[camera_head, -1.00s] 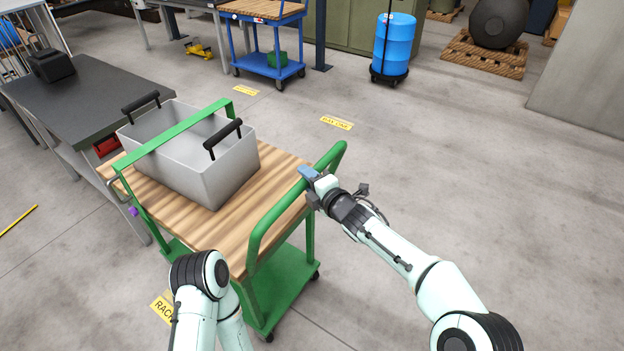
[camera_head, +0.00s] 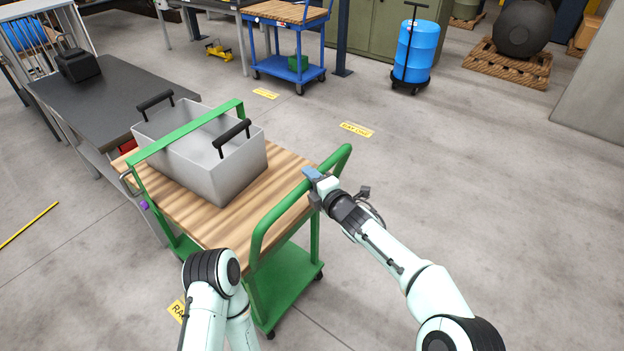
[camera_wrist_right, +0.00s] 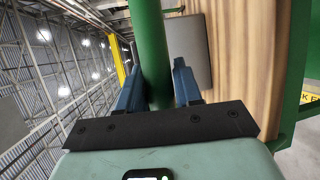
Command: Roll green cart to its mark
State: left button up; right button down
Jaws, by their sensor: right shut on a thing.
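The green cart (camera_head: 285,270) has a wooden top deck, a lower green shelf and green handle bars at both ends. A grey metal bin (camera_head: 185,165) with two black handles sits on its deck. My right gripper (camera_head: 312,177) is shut on the near right handle bar of the cart. In the right wrist view, the blue fingers (camera_wrist_right: 158,85) lie on both sides of the green bar. My left arm comes in at the bottom, in front of the cart, and its gripper is hidden. Yellow floor labels lie beyond the cart (camera_head: 357,129) and at its near left (camera_head: 178,310); I cannot tell which is its mark.
A dark workbench (camera_head: 105,115) stands close along the cart's left side. A blue cart (camera_head: 290,67), a blue barrel (camera_head: 418,50) and a pallet (camera_head: 505,66) stand at the back. The floor to the right is clear.

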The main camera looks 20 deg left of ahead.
jog(key=shift+r, duration=0.1)
jog(key=c, duration=0.8)
grip_release()
jog(key=shift+c, duration=0.2)
pick_arm(q)
jog(key=shift+f, duration=0.1)
pick_arm(e)
jog(key=shift+d, duration=0.1)
jog(key=shift+s+d+b, duration=0.15)
jog(key=shift+s+b, duration=0.05)
jog(key=shift+b, duration=0.1)
pick_arm(q)
jog(key=shift+w+f+t+b, duration=0.2)
jog(key=shift+w+f+b, duration=0.15)
jog(key=shift+f+b, duration=0.6)
jog(key=shift+w+f+t+b, duration=0.2)
jog(key=shift+w+f+b, duration=0.15)
jog(key=shift+f+b, duration=0.5)
pick_arm(e)
jog(key=v, duration=1.2)
jog(key=shift+s+d, duration=0.2)
jog(key=shift+d, duration=0.1)
pick_arm(q)
jog(key=shift+r, duration=0.15)
